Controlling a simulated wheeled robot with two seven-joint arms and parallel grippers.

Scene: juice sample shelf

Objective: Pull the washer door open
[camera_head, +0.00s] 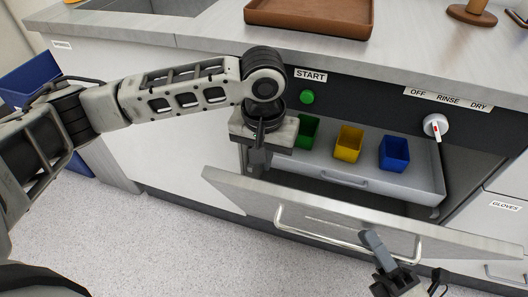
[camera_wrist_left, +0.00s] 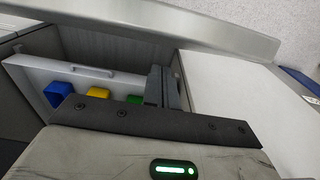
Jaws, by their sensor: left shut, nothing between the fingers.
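The washer door (camera_head: 235,192) is a grey panel, tilted outward with its top edge away from the cabinet, so the inside shows. Its silver bar handle (camera_head: 300,232) runs along the front face. My left gripper (camera_head: 257,168) is shut and empty at the left end of the opening, behind the door's top edge; its closed fingers show in the left wrist view (camera_wrist_left: 166,88). My right gripper (camera_head: 372,242) is at the handle's right part, in front of the door. Whether its fingers are open or touch the handle is unclear.
Inside the washer, a grey rack (camera_head: 420,178) holds a green cup (camera_head: 307,132), a yellow cup (camera_head: 348,144) and a blue cup (camera_head: 394,153). Above are a green START button (camera_head: 307,97) and a white dial (camera_head: 435,125). A brown tray (camera_head: 310,17) sits on the counter.

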